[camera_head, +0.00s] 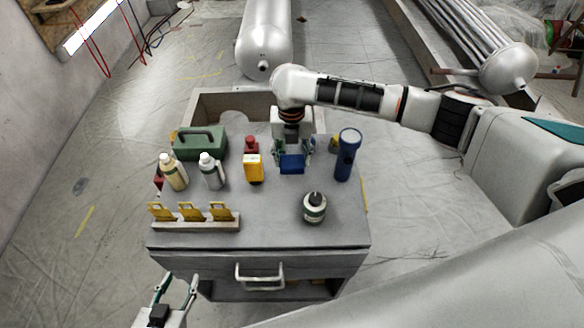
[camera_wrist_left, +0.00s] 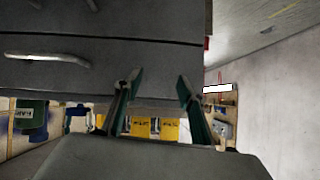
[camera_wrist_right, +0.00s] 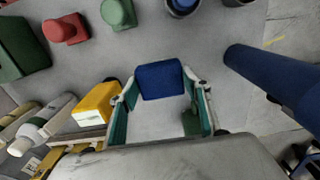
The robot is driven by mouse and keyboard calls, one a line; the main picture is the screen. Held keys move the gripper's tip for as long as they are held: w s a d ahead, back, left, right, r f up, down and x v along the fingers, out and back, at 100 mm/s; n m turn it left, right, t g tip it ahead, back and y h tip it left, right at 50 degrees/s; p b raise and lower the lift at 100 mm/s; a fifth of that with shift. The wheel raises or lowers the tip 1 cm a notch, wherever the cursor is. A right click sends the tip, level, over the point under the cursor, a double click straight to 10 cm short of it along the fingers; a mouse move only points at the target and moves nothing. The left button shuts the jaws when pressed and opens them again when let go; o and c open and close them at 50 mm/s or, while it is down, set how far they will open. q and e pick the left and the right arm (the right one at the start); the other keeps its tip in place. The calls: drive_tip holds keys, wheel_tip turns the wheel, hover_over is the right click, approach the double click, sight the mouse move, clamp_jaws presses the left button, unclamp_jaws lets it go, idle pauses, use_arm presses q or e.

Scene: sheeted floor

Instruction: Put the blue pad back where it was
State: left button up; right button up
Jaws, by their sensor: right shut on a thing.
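The blue pad (camera_head: 291,164) is a small dark blue block over the cart top, between the yellow box and the blue flashlight. My right gripper (camera_head: 293,150) reaches down to it from behind and is shut on it. In the right wrist view the pad (camera_wrist_right: 160,80) sits between the fingertips of my right gripper (camera_wrist_right: 165,82). I cannot tell whether the pad touches the top. My left gripper (camera_head: 177,284) is low in front of the cart at its left. In the left wrist view its fingers (camera_wrist_left: 157,85) stand apart with nothing between them.
The cart top (camera_head: 270,215) also bears a yellow box (camera_head: 253,170), a blue flashlight (camera_head: 346,157), a green toolbox (camera_head: 200,143), two bottles (camera_head: 211,172), a small jar (camera_head: 314,208) and a holder with yellow tags (camera_head: 195,224). The front middle is clear.

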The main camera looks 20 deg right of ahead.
sight(292, 161)
wheel_tip(292, 161, down, 4)
drive_tip(key=shift+f+b, duration=0.2)
drive_tip(key=shift+b, duration=0.25)
drive_tip(key=shift+c, duration=0.5)
drive_tip(key=shift+r, duration=0.1)
drive_tip(key=o, duration=1.1)
drive_tip(key=shift+r, duration=0.3)
wheel_tip(292, 161, up, 10)
drive_tip(key=shift+r+p, duration=0.1)
drive_tip(key=shift+p, duration=0.95)
drive_tip(key=shift+r, duration=0.55)
